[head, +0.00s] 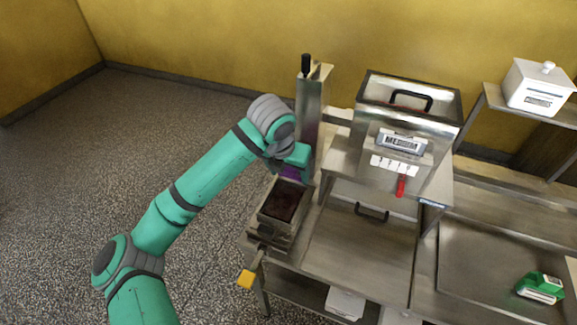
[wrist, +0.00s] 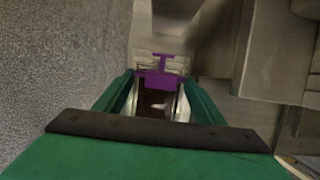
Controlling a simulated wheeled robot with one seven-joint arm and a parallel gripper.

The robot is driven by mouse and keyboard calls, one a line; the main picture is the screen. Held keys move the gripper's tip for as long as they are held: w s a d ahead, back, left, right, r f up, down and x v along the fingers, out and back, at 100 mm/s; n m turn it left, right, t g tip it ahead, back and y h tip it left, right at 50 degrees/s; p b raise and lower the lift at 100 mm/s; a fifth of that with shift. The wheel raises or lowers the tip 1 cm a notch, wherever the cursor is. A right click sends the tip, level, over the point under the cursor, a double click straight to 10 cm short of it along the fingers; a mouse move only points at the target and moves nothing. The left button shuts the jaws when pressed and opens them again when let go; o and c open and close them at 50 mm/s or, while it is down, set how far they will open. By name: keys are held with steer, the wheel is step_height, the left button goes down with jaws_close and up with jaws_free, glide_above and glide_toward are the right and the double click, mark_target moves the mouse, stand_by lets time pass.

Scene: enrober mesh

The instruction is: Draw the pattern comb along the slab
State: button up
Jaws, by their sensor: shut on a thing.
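The purple pattern comb (wrist: 160,78) is between the two green fingers of my gripper (wrist: 158,92), which are shut on it, in the wrist view. In the head view my gripper (head: 292,166) is at the far end of a metal tray (head: 269,234), and a little purple of the comb (head: 289,173) shows below it. The dark brown slab (head: 283,202) lies in the tray, on the near side of the comb. A dark part of the slab (wrist: 156,104) also shows between the fingers. I cannot tell whether the comb touches the slab.
A tall steel post with a black handle (head: 306,66) stands just behind my gripper. A steel machine with a lidded hopper (head: 408,100) and a red lever (head: 401,187) is to the right. A green-and-white object (head: 540,288) lies far right.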

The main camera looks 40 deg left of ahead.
step_height(320, 180, down, 2)
steer(key=shift+s+f, duration=0.1)
steer(key=shift+f, duration=0.05)
steer(key=shift+s+d+f, duration=0.1)
steer(key=shift+s+f, duration=0.05)
steer(key=shift+f, duration=0.05)
steer(key=shift+s+d, duration=0.1)
steer(key=shift+s, duration=1.1)
steer(key=shift+s+d+f, duration=0.1)
steer(key=shift+s+d, duration=0.25)
steer(key=shift+s, duration=0.9)
steer(key=shift+s+d, duration=0.35)
steer(key=shift+s, duration=0.9)
steer(key=shift+s+d+f, duration=0.1)
steer(key=shift+s+d, duration=0.25)
steer(key=shift+s, duration=0.9)
steer(key=shift+f, duration=0.3)
steer(key=shift+w+a, duration=0.2)
steer(key=shift+w, duration=0.65)
steer(key=shift+w+a, duration=0.2)
steer(key=shift+w, duration=0.65)
steer(key=shift+w+a, duration=0.1)
steer(key=shift+w, duration=0.1)
steer(key=shift+w+a, duration=0.15)
steer(key=shift+w, duration=0.75)
